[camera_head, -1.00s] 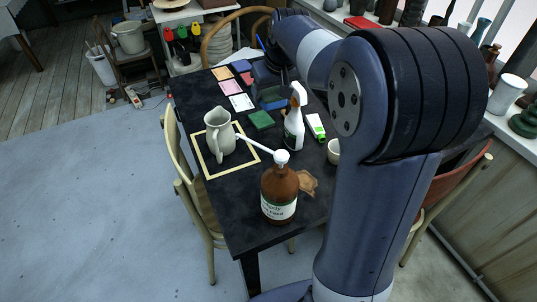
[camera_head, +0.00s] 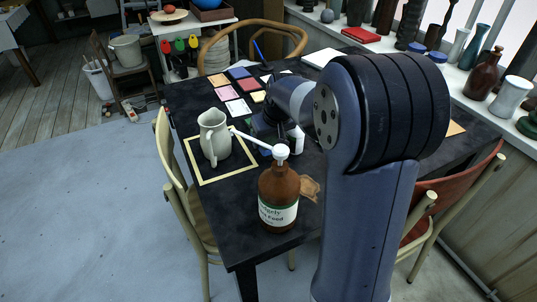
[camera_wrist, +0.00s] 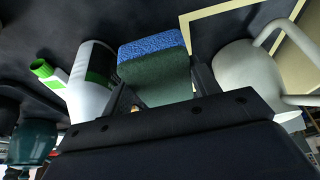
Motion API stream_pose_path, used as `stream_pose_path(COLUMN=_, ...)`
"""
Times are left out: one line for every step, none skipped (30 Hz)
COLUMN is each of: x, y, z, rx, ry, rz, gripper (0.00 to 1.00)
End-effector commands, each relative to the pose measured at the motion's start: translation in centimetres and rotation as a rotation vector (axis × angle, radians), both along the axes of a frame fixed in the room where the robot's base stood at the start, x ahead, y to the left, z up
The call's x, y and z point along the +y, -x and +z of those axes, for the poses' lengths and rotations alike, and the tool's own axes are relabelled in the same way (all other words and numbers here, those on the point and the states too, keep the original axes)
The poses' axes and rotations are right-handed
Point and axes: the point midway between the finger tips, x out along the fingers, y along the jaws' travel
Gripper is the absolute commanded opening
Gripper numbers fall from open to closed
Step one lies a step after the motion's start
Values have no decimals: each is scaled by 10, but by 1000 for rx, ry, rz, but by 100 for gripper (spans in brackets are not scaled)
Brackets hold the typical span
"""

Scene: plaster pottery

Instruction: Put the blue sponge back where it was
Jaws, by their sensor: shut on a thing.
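My gripper (camera_wrist: 162,88) is shut on the blue sponge (camera_wrist: 153,46) between the pitcher and the spray bottle in the wrist view. The sponge's blue textured part is at its far edge, and a dark green face lies nearer, between the fingers. In the head view my gripper (camera_head: 272,138) is low over the black table (camera_head: 240,232); a little of the blue sponge (camera_head: 265,154) shows below it. I cannot tell whether the sponge touches the table. My arm hides the area behind it.
A cream pitcher (camera_head: 214,138) stands in a pale square frame (camera_head: 229,178) to the left. A brown pump bottle (camera_head: 278,200) stands in front, its white nozzle reaching towards my gripper. The white spray bottle (camera_wrist: 90,82) stands close on the other side. Coloured cards lie behind.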

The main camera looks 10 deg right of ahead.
Motion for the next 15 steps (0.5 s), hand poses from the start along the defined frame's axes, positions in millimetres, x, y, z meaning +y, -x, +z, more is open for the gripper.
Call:
stream_pose_path(x=0, y=0, z=-6, rx=1, ry=0, rz=0, gripper=33)
stream_pose_path(x=0, y=0, z=-9, rx=2, ry=-1, rz=0, gripper=33)
stream_pose_path(x=0, y=0, z=-16, rx=3, ry=0, rz=0, gripper=33)
stream_pose_path(x=0, y=0, z=-21, rx=3, ry=-1, rz=-1, gripper=33)
stream_pose_path(x=0, y=1, z=-27, rx=4, ry=-1, rz=0, gripper=33)
stream_pose_path(x=0, y=1, z=-34, rx=3, ry=-1, rz=-1, gripper=33)
stream_pose_path(x=0, y=1, z=-39, rx=3, ry=-1, rz=-1, gripper=33)
stream_pose_path(x=0, y=0, z=-43, rx=3, ry=-1, rz=-1, gripper=33)
stream_pose_path(x=0, y=0, z=-47, rx=2, ry=-1, rz=-1, gripper=33)
stream_pose_path(x=0, y=0, z=-49, rx=2, ry=-1, rz=-1, gripper=33)
stream_pose_path(x=0, y=0, z=-51, rx=1, ry=-1, rz=-1, gripper=33)
stream_pose_path(x=0, y=0, z=-52, rx=1, ry=-1, rz=-1, gripper=33)
stream_pose_path(x=0, y=0, z=-52, rx=0, ry=0, rz=-1, gripper=33)
stream_pose_path(x=0, y=0, z=-52, rx=0, ry=0, rz=-1, gripper=33)
stream_pose_path(x=0, y=0, z=-52, rx=0, ry=0, rz=-1, gripper=33)
